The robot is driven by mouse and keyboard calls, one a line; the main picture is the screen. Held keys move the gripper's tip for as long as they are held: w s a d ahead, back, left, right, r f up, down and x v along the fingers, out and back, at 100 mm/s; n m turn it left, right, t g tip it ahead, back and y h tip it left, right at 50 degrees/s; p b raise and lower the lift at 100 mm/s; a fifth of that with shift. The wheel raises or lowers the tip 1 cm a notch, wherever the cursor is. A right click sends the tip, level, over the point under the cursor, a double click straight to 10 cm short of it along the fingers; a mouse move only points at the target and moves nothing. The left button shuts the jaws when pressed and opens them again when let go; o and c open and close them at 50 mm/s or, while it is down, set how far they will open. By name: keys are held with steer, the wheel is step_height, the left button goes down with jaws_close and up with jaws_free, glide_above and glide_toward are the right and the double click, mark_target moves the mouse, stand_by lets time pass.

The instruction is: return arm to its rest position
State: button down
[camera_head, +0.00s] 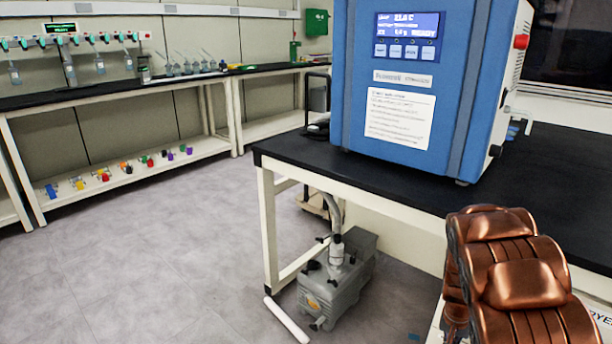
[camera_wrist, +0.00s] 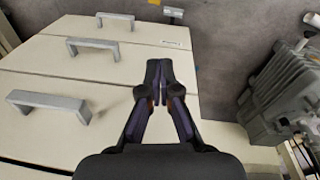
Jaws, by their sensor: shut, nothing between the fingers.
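My gripper (camera_wrist: 160,88) shows in the wrist view with its dark fingers together and nothing between them. Behind it in that view is a cream drawer cabinet (camera_wrist: 70,85) with several grey handles. The gripper does not show in the head view. The copper-coloured segmented part at the lower right of the head view looks like my own arm, in front of the bench's right side. I cannot tell from these views whether the gripper touches the cabinet.
A blue freeze dryer (camera_head: 400,160) stands on a black-topped bench (camera_head: 320,165). A grey vacuum pump (camera_head: 340,285) sits on the floor below, also at right in the wrist view (camera_wrist: 285,95). A long bench (camera_head: 110,93) with glassware runs along the back wall. Open floor (camera_head: 150,260) lies at left.

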steer(key=s+a+r+n+p, duration=0.1)
steer(key=s+a+r+p, duration=0.5)
steer(key=r, duration=0.9)
steer(key=s+a+r+n+g+y+p, duration=0.15)
steer(key=s+a+r+p, duration=0.35)
steer(key=s+r+p, duration=0.65)
steer(key=s+a+r+n+p, duration=0.2)
steer(key=s+a+r+p, duration=0.25)
steer(key=r, duration=1.25)
steer(key=s+a+r+n+p, duration=0.2)
steer(key=s+a+r+p, duration=0.2)
steer(key=s+r+p, duration=0.3)
steer(key=shift+s+r, duration=1.45)
steer(key=shift+s, duration=0.6)
steer(key=shift+g, duration=0.25)
